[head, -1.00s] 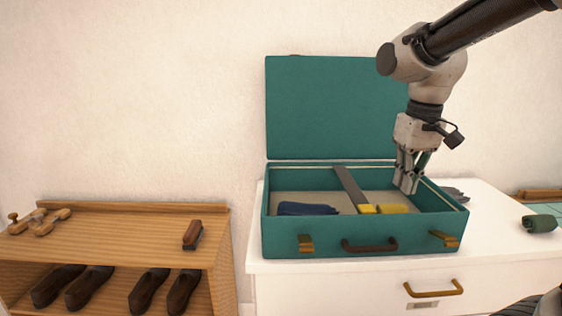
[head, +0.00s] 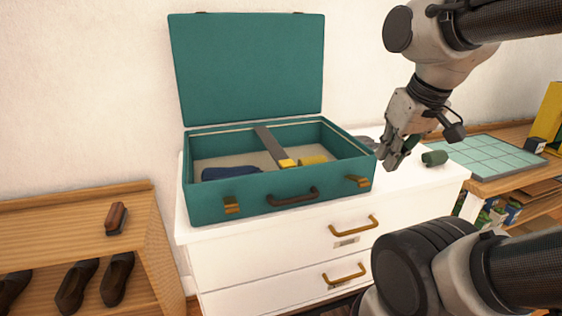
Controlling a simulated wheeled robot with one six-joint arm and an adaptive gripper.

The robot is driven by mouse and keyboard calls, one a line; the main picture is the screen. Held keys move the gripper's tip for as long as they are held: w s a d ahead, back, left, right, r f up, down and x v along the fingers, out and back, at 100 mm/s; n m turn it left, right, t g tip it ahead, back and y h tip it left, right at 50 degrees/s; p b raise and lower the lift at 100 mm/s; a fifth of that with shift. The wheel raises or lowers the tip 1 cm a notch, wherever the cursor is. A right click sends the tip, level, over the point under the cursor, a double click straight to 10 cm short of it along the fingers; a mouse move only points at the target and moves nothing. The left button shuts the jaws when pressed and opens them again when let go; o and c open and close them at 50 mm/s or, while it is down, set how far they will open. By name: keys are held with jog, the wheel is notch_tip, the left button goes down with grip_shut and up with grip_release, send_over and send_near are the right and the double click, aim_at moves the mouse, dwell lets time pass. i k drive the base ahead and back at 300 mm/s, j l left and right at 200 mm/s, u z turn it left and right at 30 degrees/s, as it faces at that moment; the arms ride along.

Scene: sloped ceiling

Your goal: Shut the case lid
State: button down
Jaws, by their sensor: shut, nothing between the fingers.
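The teal case (head: 268,199) stands on the white drawer chest, with its brown handle and brass latches facing me. Its lid (head: 250,70) is open and stands upright at the back, near the wall. Inside the case lie a dark blue folded item (head: 230,172), a yellow item (head: 313,160) and a dark strip with a yellow end (head: 270,145). My gripper (head: 388,160) is shut and empty, pointing down just right of the case's right side. It seems apart from the case and the lid.
A dark green rolled item (head: 435,158) and a grey item (head: 364,142) are on the white chest (head: 278,238) right of the case. A wooden shoe rack (head: 70,217) with a brush (head: 116,218) stands left. A desk with a green gridded mat (head: 482,156) stands right.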

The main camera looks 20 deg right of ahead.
aim_at(237, 67)
jog(key=i+j, duration=0.15)
jog(key=j, duration=0.2)
jog(key=i+j, duration=0.1)
jog(key=j, duration=0.2)
jog(key=i+j, duration=0.15)
jog(key=j, duration=0.2)
jog(key=i+j, duration=0.15)
jog(key=j, duration=0.2)
